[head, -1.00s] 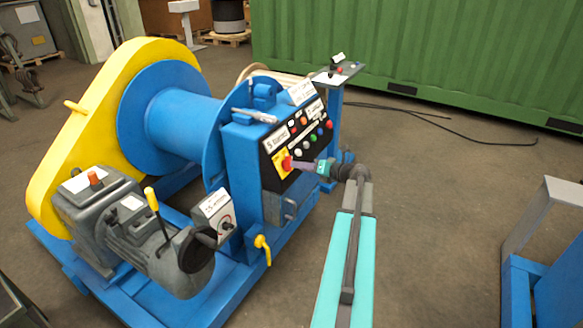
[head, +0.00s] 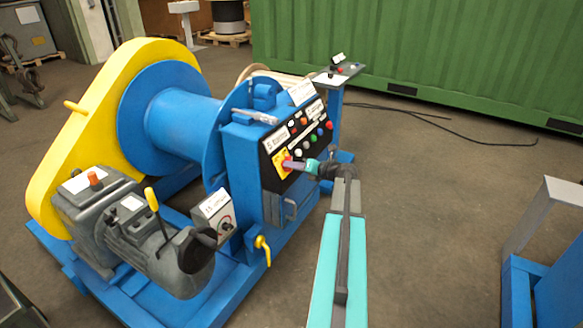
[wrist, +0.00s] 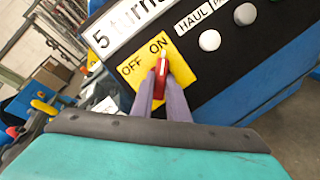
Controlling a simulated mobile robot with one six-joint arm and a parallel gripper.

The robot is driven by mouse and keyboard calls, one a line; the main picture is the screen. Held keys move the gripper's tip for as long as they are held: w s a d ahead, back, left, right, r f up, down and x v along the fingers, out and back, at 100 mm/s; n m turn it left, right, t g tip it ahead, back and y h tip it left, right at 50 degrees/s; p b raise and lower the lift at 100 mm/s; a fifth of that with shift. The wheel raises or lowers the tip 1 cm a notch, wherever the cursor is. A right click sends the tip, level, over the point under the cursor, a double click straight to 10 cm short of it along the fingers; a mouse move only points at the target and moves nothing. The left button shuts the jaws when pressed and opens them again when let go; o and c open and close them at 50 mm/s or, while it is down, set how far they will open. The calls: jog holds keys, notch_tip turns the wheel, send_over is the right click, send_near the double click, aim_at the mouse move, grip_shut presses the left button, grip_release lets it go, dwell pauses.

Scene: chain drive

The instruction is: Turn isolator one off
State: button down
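A yellow switch plate (wrist: 150,62) marked OFF on its left and ON on its right carries a red rotary handle (wrist: 161,82). The handle's white mark points up toward ON. My gripper (wrist: 162,80) has one grey-purple finger on each side of the handle, with no clear gap, and looks shut on it. In the head view the plate (head: 281,170) is at the lower left of the black control panel (head: 274,151), and my gripper (head: 294,165) reaches it from the right. My fingers hide much of the handle there.
Several coloured buttons (head: 318,130) sit right of the switch. A yellow lever (head: 262,247) sticks out below. The blue drum (head: 180,120) and yellow guard (head: 60,150) stand left.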

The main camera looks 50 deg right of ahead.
jog(key=shift+a, duration=0.6)
jog(key=shift+d, duration=0.5)
jog(key=shift+d+n, duration=0.1)
jog(key=shift+n, duration=0.3)
jog(key=n+y, duration=0.1)
jog(key=n, duration=0.5)
jog(key=n+y+b, duration=0.1)
jog(key=n+y, duration=0.1)
jog(key=n, duration=0.5)
jog(key=d+n+g+y+b, duration=0.1)
jog(key=n, duration=0.5)
jog(key=shift+w+y, duration=0.1)
jog(key=shift+y, duration=0.3)
jog(key=shift+a+n, duration=0.1)
jog(key=shift+n, duration=0.3)
